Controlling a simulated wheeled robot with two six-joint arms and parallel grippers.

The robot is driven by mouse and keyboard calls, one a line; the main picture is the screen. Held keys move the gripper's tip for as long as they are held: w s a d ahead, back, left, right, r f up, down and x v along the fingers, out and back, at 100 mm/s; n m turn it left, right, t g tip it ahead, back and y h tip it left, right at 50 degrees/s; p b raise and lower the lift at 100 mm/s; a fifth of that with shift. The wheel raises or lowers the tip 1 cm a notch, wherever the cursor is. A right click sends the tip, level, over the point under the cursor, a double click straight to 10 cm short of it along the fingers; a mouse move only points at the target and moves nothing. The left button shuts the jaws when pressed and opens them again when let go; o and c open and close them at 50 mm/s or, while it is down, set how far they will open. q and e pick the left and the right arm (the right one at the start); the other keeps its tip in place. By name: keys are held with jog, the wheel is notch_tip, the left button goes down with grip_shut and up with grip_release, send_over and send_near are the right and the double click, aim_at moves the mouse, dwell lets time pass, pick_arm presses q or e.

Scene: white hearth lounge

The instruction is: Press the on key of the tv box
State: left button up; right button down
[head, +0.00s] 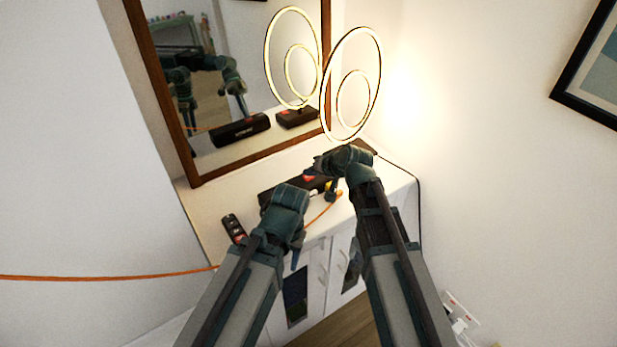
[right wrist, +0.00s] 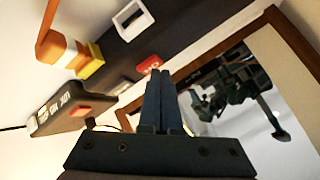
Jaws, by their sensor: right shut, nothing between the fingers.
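A long black box (head: 277,192) lies on the white cabinet. It carries a red key (right wrist: 150,64) with white marks and a white square frame (right wrist: 133,19). A smaller dark box (right wrist: 62,112) with a white label and a reddish key (right wrist: 80,111) stands near it; I cannot read the label or tell which is the tv box. My right gripper (right wrist: 165,75) is shut and empty, its tips close beside the long box's red key in that view; contact cannot be told. My left gripper (head: 296,258) hangs before the cabinet; its jaws are unclear.
A mirror (head: 190,165) stands behind, reflecting the boxes and my arms. A ring lamp (head: 378,75) rises at the back right. A remote (head: 234,229) lies at the left. An orange cable (head: 130,277) runs to a yellow plug (head: 328,186).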

aim_at(309, 178)
pick_arm(q)
jog(key=shift+s+d+f+b, duration=0.1)
jog(key=shift+s+f+b, duration=0.5)
jog(key=shift+b, duration=0.15)
pick_arm(e)
jog(key=shift+s+d+f, duration=0.2)
jog(key=shift+s+f, duration=0.15)
jog(key=shift+f, duration=0.1)
jog(key=shift+w+a+r+p, duration=0.2)
jog(key=shift+w+r+p, duration=0.1)
jog(key=shift+p, duration=0.1)
jog(key=shift+w+a+r+p, duration=0.1)
jog(key=shift+w+a+p, duration=0.2)
jog(key=shift+w, duration=0.1)
pick_arm(q)
jog(key=shift+w+a+r, duration=0.2)
jog(key=shift+w+r, duration=0.2)
jog(key=shift+r, duration=0.15)
jog(key=shift+r, duration=0.1)
pick_arm(e)
jog(key=shift+r, duration=0.1)
notch_tip(309, 178, up, 5)
jog(key=p, duration=0.5)
jog(key=shift+d+r+p, duration=0.1)
jog(key=shift+r+p, duration=0.1)
jog(key=shift+p, duration=0.1)
pick_arm(q)
jog(key=r, duration=0.5)
jog(key=shift+w+d+r, duration=0.1)
jog(key=shift+w, duration=0.1)
